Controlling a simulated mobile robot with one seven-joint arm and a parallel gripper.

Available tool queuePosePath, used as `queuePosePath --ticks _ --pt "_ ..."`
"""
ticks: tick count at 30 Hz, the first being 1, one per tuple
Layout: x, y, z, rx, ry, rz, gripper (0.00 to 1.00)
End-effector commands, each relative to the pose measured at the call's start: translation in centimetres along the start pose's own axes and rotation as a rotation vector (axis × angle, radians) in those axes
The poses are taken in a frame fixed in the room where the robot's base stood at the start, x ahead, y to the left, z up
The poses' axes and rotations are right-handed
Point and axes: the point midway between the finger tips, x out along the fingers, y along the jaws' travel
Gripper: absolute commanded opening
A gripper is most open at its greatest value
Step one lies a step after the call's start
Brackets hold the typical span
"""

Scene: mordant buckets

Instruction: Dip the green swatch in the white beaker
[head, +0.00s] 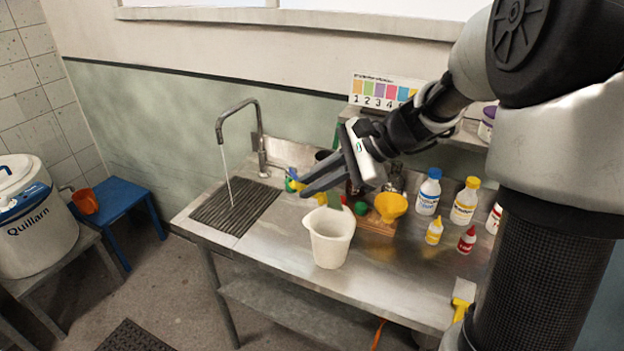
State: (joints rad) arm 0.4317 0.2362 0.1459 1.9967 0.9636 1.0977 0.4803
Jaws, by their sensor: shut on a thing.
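The white beaker (327,247), with a pouring spout, stands upright on the steel worktop, right of the sink drainer. My gripper (296,186) reaches in from the right, its dark fingers pointing left, above and behind the beaker in the picture. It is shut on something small. Green (289,185) shows at the fingertips, beside blue and yellow patches; it looks like the green swatch, but it is too small to make out clearly. The beaker's inside is only partly visible.
A running tap (222,130) stands over the ribbed drainer (236,208). A yellow funnel (391,206) sits on a wooden block (374,224). Several bottles stand to the right, including a blue-capped one (428,192). The front worktop around the beaker is clear.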

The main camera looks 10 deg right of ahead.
Motion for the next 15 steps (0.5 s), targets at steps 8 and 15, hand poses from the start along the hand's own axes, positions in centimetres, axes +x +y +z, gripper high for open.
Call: queuePosePath --ticks 8,15 --pt "2.1 1.4 -2.0 0.001 0.000 0.001 0.00" --pt "3.6 2.4 -3.4 0.000 0.000 0.002 0.00"
